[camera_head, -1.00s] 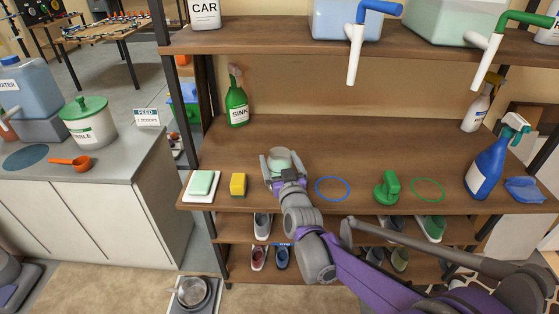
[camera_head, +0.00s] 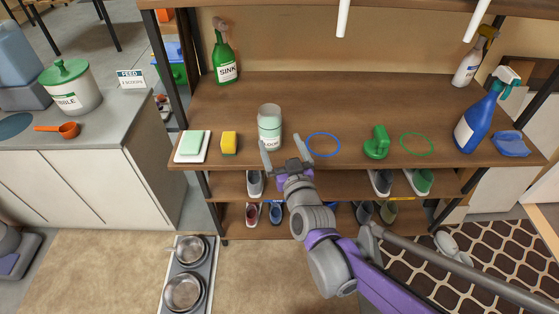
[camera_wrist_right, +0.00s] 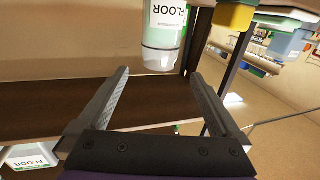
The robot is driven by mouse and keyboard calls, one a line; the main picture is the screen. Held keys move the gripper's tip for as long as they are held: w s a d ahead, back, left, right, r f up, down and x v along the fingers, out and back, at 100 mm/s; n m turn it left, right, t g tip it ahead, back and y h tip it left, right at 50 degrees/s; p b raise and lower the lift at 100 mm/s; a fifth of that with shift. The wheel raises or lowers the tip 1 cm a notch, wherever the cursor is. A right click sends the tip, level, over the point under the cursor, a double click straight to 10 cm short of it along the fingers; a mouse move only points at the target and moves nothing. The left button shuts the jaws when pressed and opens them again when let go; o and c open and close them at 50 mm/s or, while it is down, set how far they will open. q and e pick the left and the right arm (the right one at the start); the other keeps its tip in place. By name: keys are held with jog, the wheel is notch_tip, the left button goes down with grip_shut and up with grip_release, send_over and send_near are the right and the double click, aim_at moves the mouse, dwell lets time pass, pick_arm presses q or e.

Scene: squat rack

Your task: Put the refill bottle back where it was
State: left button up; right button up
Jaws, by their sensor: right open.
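The refill bottle, a pale, clear-and-white bottle (camera_head: 270,128), stands upright on the middle shelf (camera_head: 330,95), right of the yellow sponge and left of the blue ring mark (camera_head: 324,144). It also shows in the right wrist view (camera_wrist_right: 165,30), with a FLOOR label, just beyond the fingertips. My right gripper (camera_head: 283,148) is open and empty at the shelf's front edge, in front of the bottle. In the wrist view its fingers (camera_wrist_right: 160,76) are spread with nothing between them. My left gripper is out of view.
On the shelf are a soap on a white dish (camera_head: 192,146), a yellow sponge (camera_head: 229,143), a green handled object (camera_head: 377,143), a green ring mark (camera_head: 416,144), a blue spray bottle (camera_head: 482,120) and a green SINK bottle (camera_head: 224,58). Shoes sit below.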

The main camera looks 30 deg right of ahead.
jog(key=s+a+f+n+g+y, duration=0.2)
jog(key=a+f+g+y, duration=0.1)
jog(key=a+f, duration=0.25)
jog(key=s+a+f+g+y, duration=0.1)
jog(key=s+a+f+g, duration=0.2)
jog(key=s, duration=0.5)
jog(key=s+a+f+n+g+y, duration=0.1)
jog(key=s+a+f+g, duration=0.2)
jog(key=s+f+g, duration=0.3)
jog(key=s+f, duration=0.1)
jog(key=s, duration=0.2)
jog(key=shift+s+f, duration=0.2)
jog(key=shift+f, duration=0.15)
